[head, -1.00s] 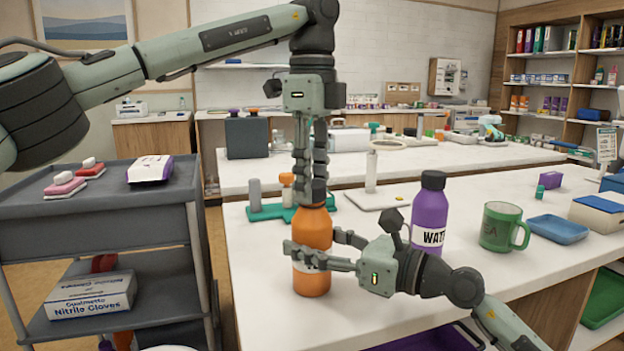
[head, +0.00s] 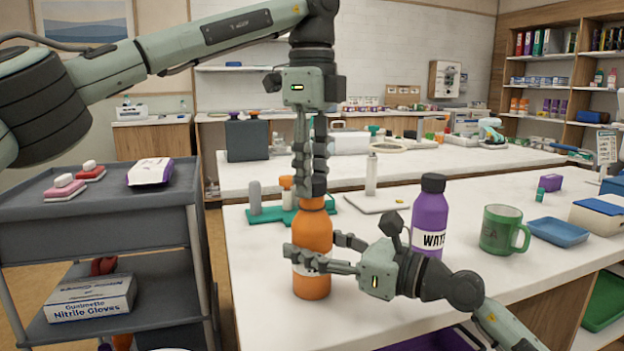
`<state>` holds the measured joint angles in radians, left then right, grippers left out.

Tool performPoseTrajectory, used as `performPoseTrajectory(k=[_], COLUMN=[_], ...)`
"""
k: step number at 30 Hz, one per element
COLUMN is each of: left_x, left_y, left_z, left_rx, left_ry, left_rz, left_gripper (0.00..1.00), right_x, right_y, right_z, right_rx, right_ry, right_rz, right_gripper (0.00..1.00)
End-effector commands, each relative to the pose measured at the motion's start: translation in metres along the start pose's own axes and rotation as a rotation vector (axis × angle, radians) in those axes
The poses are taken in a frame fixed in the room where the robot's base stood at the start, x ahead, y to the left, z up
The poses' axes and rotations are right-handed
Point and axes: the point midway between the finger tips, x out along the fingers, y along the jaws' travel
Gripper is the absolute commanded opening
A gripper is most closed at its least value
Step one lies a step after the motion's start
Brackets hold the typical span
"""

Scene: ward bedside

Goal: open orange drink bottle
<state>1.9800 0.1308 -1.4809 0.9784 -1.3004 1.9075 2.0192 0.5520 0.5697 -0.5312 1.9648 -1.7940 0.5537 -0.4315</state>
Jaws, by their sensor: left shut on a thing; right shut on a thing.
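An orange drink bottle (head: 312,232) stands upright near the front left edge of the white counter. My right gripper (head: 312,262) is shut around its lower body from the right, with fingers across the pale label. My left gripper (head: 311,184) points straight down above the bottle and is shut on its dark cap. The fingers mostly hide the cap, which is at the bottle's mouth. I cannot tell whether cap and neck still touch.
A purple water bottle (head: 429,213) stands close behind my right gripper. A green mug (head: 499,230) and a blue tray (head: 558,230) are farther right. A green rack (head: 268,215) is behind the orange bottle. A grey cart (head: 100,215) stands left.

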Motion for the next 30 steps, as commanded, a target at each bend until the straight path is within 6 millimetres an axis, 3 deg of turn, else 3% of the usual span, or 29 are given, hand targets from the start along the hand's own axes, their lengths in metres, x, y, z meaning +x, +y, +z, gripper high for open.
performPoseTrajectory(k=[17, 30], left_x=[-0.010, -0.049], left_y=[0.000, 0.000], left_z=[-0.001, 0.000], left_rx=[0.002, 0.001], left_ry=[0.000, -0.001], left_rz=[0.000, 0.000], left_gripper=[0.01, 0.01], right_x=[0.000, 0.000], right_y=[0.000, 0.000], right_z=[0.000, 0.000], right_rx=[0.000, 0.000], right_ry=[0.000, 0.000], right_rz=[0.000, 0.000], right_gripper=[0.00, 0.00])
